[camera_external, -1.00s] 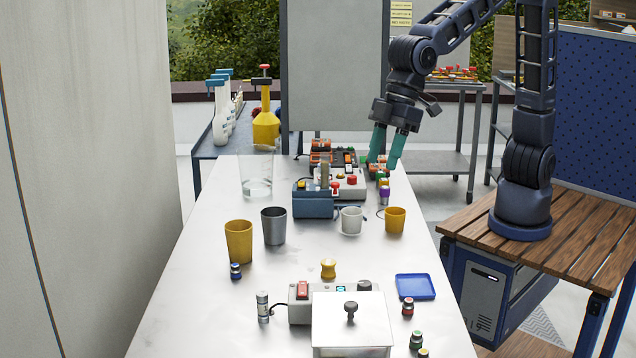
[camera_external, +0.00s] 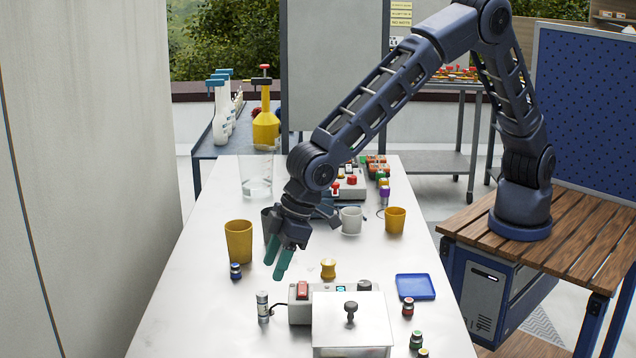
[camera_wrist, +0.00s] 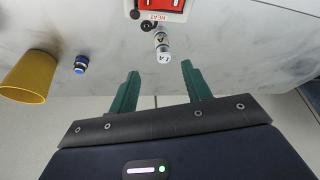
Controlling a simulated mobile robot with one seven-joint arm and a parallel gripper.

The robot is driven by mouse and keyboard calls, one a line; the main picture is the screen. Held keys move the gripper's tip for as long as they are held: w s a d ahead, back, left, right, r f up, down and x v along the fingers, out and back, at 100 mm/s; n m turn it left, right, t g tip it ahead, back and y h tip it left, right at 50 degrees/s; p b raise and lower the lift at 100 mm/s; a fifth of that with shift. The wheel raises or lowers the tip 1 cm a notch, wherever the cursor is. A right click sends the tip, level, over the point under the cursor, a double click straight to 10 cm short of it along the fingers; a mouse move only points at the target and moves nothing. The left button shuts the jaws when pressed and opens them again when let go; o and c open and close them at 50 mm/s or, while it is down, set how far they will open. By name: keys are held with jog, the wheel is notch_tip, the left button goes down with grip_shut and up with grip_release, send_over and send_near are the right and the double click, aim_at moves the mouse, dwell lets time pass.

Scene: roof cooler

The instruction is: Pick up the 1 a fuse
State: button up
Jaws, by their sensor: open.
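The 1 A fuse (camera_external: 262,306) is a small silver-white cylinder standing upright on the white table, left of a grey box. In the wrist view the fuse (camera_wrist: 163,46) shows its "1 A" marked top, ahead of the fingers and between their lines. My gripper (camera_external: 276,268) has green fingers pointing down, and hangs above the table behind the fuse. In the wrist view my gripper (camera_wrist: 160,70) is open, with nothing between its fingertips. The fuse is apart from both fingers.
The grey box (camera_external: 299,313) with a red switch stands close right of the fuse, a white lidded box (camera_external: 335,318) beside it. A blue fuse (camera_external: 235,271) and a yellow cup (camera_external: 239,242) stand left of my gripper. A blue tray (camera_external: 415,287) lies right. The table left of the fuse is clear.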

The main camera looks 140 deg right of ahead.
aim_at(263, 291)
jog(key=x, duration=0.6)
jog(key=shift+w, duration=0.1)
jog(key=shift+a+x, duration=0.2)
jog(key=shift+x, duration=2.45)
jog(key=shift+w, duration=0.1)
grip_shut()
jog(key=shift+r, duration=0.15)
